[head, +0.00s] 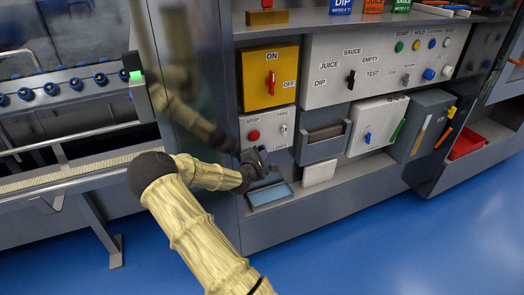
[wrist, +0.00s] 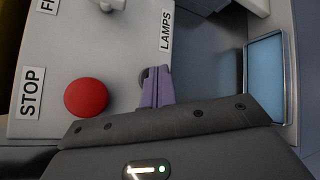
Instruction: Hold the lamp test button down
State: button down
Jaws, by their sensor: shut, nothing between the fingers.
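The white panel with the LAMPS label (wrist: 166,30) fills much of the wrist view. Beside that label a small dark round button (wrist: 143,76) shows partly behind my fingertips. My gripper (wrist: 157,88) has its purple fingers shut together with nothing between them. The fingertips overlap the button in the picture; I cannot tell whether they touch it or press it in. In the head view my gripper (head: 260,162) is at the lower part of the panel (head: 268,122), and it hides the button there.
A red STOP button (wrist: 86,97) sits close to my fingers; it also shows in the head view (head: 253,135). A toggle under FREE (head: 283,130) is nearby. A blue tray (head: 270,194) lies on the ledge below. A grey holder (head: 322,142) stands to the right.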

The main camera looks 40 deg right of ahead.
jog(key=shift+w+a+r, duration=0.2)
jog(key=shift+w+a, duration=0.05)
jog(key=shift+w, duration=0.45)
dwell(0.8)
jog(key=shift+s, duration=0.1)
dwell(0.9)
jog(key=shift+s+a+f+p, duration=0.3)
jog(key=shift+s+a, duration=0.15)
jog(key=shift+s, duration=0.05)
jog(key=shift+s+a+p, duration=0.2)
jog(key=shift+s+p, duration=0.1)
jog(key=shift+s, duration=1.05)
jog(key=shift+s+a+p, duration=0.15)
jog(key=shift+s+p, duration=0.1)
jog(key=shift+s, duration=1.05)
